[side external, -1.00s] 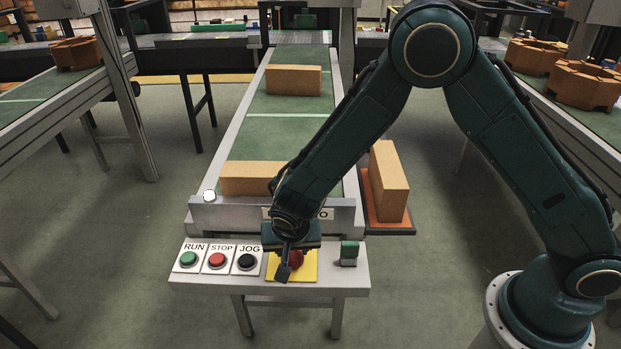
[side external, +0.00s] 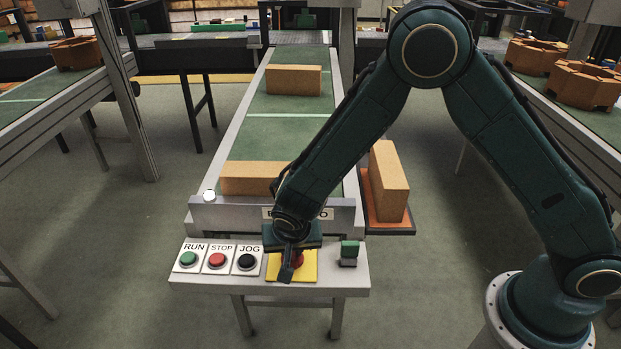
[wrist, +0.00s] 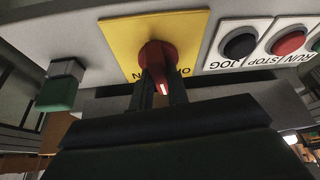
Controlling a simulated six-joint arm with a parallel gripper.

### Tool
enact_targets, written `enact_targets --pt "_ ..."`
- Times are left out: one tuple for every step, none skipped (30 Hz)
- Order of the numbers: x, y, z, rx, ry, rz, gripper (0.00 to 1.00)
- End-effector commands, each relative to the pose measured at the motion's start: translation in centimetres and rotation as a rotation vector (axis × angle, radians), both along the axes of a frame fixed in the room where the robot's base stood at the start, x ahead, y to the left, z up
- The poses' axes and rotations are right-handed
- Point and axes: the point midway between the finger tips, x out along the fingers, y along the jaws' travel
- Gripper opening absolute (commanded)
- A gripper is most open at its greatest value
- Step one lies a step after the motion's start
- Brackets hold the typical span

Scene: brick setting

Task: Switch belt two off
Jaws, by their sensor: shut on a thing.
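A red rotary knob (side external: 298,259) sits on a yellow plate (side external: 308,274) on the control panel in front of the middle belt. My gripper (side external: 288,268) reaches down to it and hides part of it. In the wrist view, the two fingers of my gripper (wrist: 160,92) are closed on the red knob (wrist: 157,52), one on each side. A white mark shows on the knob between the fingers. The yellow plate (wrist: 120,38) bears black letters, partly hidden, so the knob's setting cannot be read. The belt's sign (side external: 327,214) is mostly covered, with an O showing.
Left of the plate are green RUN (side external: 188,259), red STOP (side external: 216,260) and black JOG (side external: 246,262) buttons. A green-topped switch (side external: 349,253) stands at right. Bricks (side external: 293,80) lie on the belt (side external: 285,130). A white lamp (side external: 209,196) is on the belt's end.

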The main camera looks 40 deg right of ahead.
Motion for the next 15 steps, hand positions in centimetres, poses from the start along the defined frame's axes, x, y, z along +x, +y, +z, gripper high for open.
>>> enact_targets --pt "0.03 -0.04 0.06 0.0 -0.001 0.016 0.0" --pt "0.02 -0.05 0.06 0.0 -0.002 0.025 0.0" --pt "0.03 -0.07 0.08 -0.001 -0.002 0.043 0.0" --pt "0.03 -0.08 0.09 0.0 -0.002 0.058 0.0" --pt "0.02 -0.09 0.09 0.0 -0.002 0.073 0.0" --pt "-0.02 -0.11 0.09 0.0 -0.002 0.096 0.0" --pt "-0.01 -0.11 0.1 0.0 -0.002 0.115 0.0" --pt "0.0 -0.12 0.11 0.001 -0.003 0.134 0.0" --pt "0.0 -0.17 0.11 0.0 -0.002 0.162 0.0" --pt "0.0 -0.2 0.1 0.0 -0.003 0.185 0.0" --pt "-0.02 -0.22 0.09 0.0 -0.002 0.206 0.0" --pt "-0.05 -0.24 0.09 0.0 -0.002 0.238 0.0" --pt "-0.02 -0.24 0.09 0.001 -0.003 0.262 0.0" --pt "-0.03 -0.26 0.1 -0.001 -0.002 0.286 0.0" --pt "-0.03 -0.27 0.1 0.0 -0.002 0.319 0.0"
